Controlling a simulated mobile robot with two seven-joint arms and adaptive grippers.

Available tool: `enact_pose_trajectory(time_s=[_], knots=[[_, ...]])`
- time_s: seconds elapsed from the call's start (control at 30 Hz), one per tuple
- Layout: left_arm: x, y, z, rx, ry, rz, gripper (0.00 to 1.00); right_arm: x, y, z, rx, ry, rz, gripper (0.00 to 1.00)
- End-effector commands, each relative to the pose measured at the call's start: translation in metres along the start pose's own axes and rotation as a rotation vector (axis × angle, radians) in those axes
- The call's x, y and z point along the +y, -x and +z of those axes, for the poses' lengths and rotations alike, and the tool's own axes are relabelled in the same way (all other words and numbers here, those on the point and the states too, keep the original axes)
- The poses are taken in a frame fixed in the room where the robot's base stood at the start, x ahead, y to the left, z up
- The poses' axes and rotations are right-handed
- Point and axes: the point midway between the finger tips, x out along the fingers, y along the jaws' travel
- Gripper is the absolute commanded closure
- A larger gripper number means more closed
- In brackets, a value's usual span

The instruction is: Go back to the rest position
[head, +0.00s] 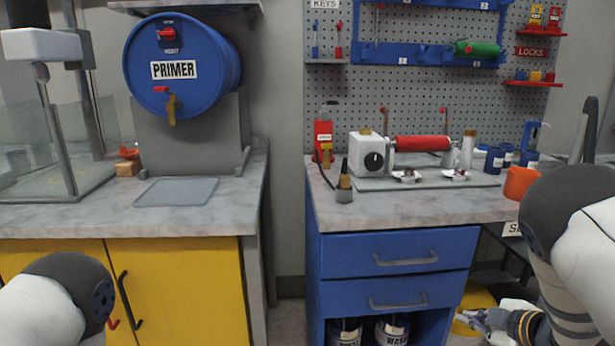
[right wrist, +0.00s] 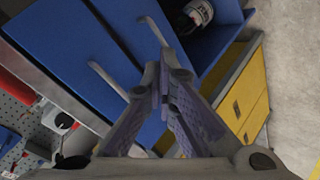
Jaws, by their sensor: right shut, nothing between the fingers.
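My right gripper (head: 474,319) is low at the lower right of the head view, right of the blue drawer cabinet (head: 345,245) and below the worktop. In the right wrist view its fingers (right wrist: 162,92) meet at the tips, shut with nothing between them. The cabinet's blue drawers (right wrist: 75,40) and their handles show behind the fingers there. My left arm shows only as a rounded link at the lower left of the head view; the left gripper is out of the picture.
The roller coater (head: 422,143) stands on the right worktop (head: 400,207) with small bottles and cups. An orange cup (head: 520,183) is at its right end. A blue primer drum (head: 180,65) sits above the left worktop. A gap separates the two counters.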

Motion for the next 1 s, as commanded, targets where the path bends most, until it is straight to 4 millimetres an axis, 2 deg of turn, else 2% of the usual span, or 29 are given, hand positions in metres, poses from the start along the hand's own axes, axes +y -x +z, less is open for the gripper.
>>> enact_pose_trajectory(time_s=[0.03,0.13,0.17,0.2,0.27,0.3,0.37,0.4,0.5,0.6,0.7,1.0], knots=[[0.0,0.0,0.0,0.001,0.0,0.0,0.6,-0.042,0.003,0.018,-0.067,-0.131,-0.036,1.0],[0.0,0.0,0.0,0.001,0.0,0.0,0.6,-0.123,0.019,0.048,-0.221,-0.378,-0.102,1.0],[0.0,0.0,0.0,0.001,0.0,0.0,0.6,-0.148,0.026,0.055,-0.271,-0.447,-0.123,1.0],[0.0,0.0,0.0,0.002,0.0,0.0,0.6,-0.18,0.038,0.062,-0.338,-0.532,-0.154,1.0],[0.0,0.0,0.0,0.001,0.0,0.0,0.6,-0.228,0.061,0.07,-0.445,-0.653,-0.2,1.0],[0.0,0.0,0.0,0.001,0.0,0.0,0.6,-0.258,0.079,0.073,-0.518,-0.729,-0.231,1.0],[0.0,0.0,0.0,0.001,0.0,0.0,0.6,-0.301,0.108,0.074,-0.632,-0.829,-0.278,1.0],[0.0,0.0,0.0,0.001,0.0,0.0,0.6,-0.326,0.129,0.073,-0.707,-0.888,-0.308,1.0],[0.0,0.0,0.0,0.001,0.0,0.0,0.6,-0.374,0.178,0.067,-0.872,-0.999,-0.37,1.0],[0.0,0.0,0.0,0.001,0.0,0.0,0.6,-0.402,0.213,0.059,-0.985,-1.062,-0.411,1.0],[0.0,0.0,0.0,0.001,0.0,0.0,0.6,-0.414,0.231,0.055,-1.04,-1.089,-0.43,1.0],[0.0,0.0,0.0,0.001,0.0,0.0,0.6,-0.415,0.233,0.055,-1.048,-1.092,-0.432,1.0]])
